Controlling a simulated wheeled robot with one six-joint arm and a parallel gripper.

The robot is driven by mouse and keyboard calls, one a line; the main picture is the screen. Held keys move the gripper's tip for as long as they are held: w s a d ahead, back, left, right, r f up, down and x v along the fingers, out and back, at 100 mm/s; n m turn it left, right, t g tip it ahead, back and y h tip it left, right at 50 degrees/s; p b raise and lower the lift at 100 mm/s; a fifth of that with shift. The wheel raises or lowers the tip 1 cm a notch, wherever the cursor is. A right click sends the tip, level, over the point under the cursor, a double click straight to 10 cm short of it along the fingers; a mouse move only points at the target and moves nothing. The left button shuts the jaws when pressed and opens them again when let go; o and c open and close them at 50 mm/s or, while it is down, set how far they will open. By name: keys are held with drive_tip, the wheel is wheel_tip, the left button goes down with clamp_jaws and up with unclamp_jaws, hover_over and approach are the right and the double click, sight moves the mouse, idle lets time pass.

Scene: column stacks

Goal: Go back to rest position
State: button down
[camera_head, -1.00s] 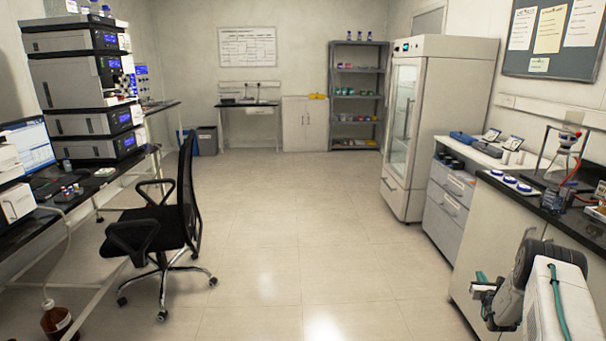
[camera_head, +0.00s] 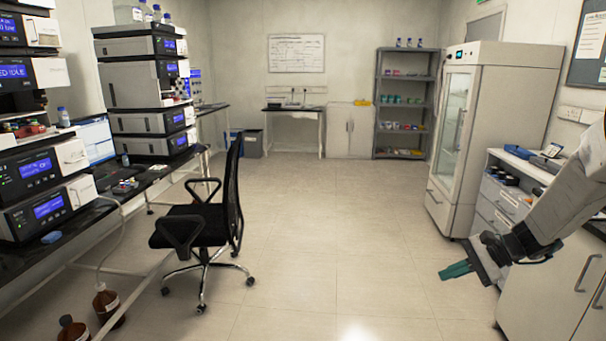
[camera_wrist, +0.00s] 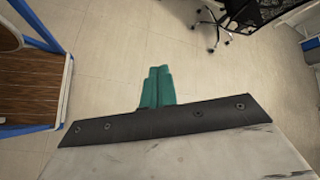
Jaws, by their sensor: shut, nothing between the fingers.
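My gripper (camera_head: 456,270) shows at the lower right of the head view, at the end of my arm that reaches in from the right edge. Its teal fingers are together with nothing between them. It hangs over the open floor, in front of the right-hand bench. In the wrist view the teal fingers (camera_wrist: 157,86) lie side by side, shut and empty, with bare floor tiles beyond them.
A black office chair (camera_head: 228,205) stands at centre left beside the instrument bench (camera_head: 30,262). A glass-door fridge (camera_head: 500,130) and drawers (camera_head: 500,205) line the right. Brown bottles (camera_head: 108,302) stand on the floor at lower left. The middle floor (camera_head: 330,230) is clear.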

drive_tip(key=s+a+r+n+h, duration=0.3)
drive_tip(key=s+r+n, duration=0.1)
drive_tip(key=s, duration=0.7)
drive_tip(key=s+a+r+n+g+h, duration=0.1)
drive_tip(key=s+a+r+n+h, duration=0.2)
drive_tip(key=s+r, duration=0.4)
drive_tip(key=s+a+r+n+h, duration=0.4)
drive_tip(key=s+r+n, duration=0.2)
drive_tip(key=s, duration=0.9)
drive_tip(key=shift+a+n, duration=0.2)
drive_tip(key=shift+n, duration=0.1)
drive_tip(key=shift+s, duration=0.1)
